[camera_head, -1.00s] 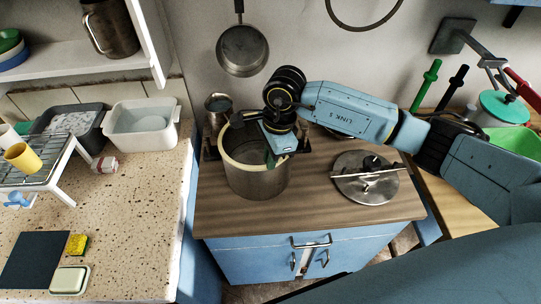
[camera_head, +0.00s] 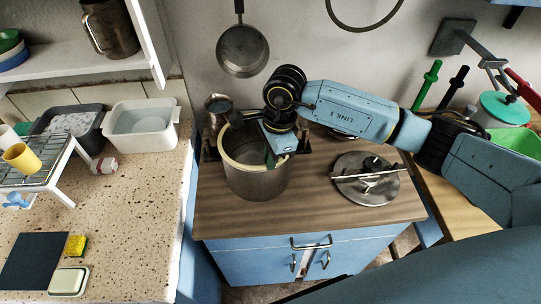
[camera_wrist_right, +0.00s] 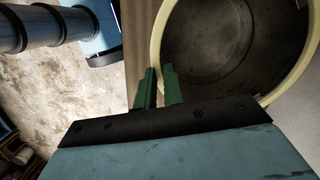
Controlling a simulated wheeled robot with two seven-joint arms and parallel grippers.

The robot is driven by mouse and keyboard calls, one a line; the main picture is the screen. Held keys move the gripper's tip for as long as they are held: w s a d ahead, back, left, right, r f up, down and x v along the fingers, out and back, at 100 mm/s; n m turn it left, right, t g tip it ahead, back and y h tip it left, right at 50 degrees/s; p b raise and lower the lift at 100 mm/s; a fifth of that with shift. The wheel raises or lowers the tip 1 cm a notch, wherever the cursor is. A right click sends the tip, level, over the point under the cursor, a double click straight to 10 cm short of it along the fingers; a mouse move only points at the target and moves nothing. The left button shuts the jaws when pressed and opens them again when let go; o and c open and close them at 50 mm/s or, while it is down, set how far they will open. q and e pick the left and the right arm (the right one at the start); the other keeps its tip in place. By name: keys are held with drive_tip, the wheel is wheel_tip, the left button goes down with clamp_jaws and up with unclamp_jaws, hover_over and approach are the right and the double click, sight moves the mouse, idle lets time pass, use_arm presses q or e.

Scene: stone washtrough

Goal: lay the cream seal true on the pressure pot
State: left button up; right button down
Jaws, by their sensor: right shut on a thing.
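The pressure pot (camera_head: 258,186) is a steel pot standing on the wooden top of the blue cabinet. The cream seal (camera_head: 229,161) is a pale ring at the pot's mouth, and it also shows in the wrist view (camera_wrist_right: 157,45). It follows the rim, but I cannot tell whether it lies flat all round. My left gripper is out of view.
The pot's lid (camera_head: 366,180) with its crossbar lies to the right on the wooden top (camera_head: 310,211). A metal jug (camera_head: 218,106) stands behind the pot. A pan (camera_head: 242,50) hangs on the wall above. The stone counter (camera_head: 130,215) is at the left.

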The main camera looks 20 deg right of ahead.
drive_tip(key=shift+f+b, duration=0.2)
drive_tip(key=shift+b, duration=0.1)
idle(0.4)
drive_tip(key=c, duration=0.9)
unclamp_jaws()
drive_tip(key=shift+c, duration=0.2)
drive_tip(key=shift+r+p, duration=1.85)
drive_tip(key=shift+r, duration=1.7)
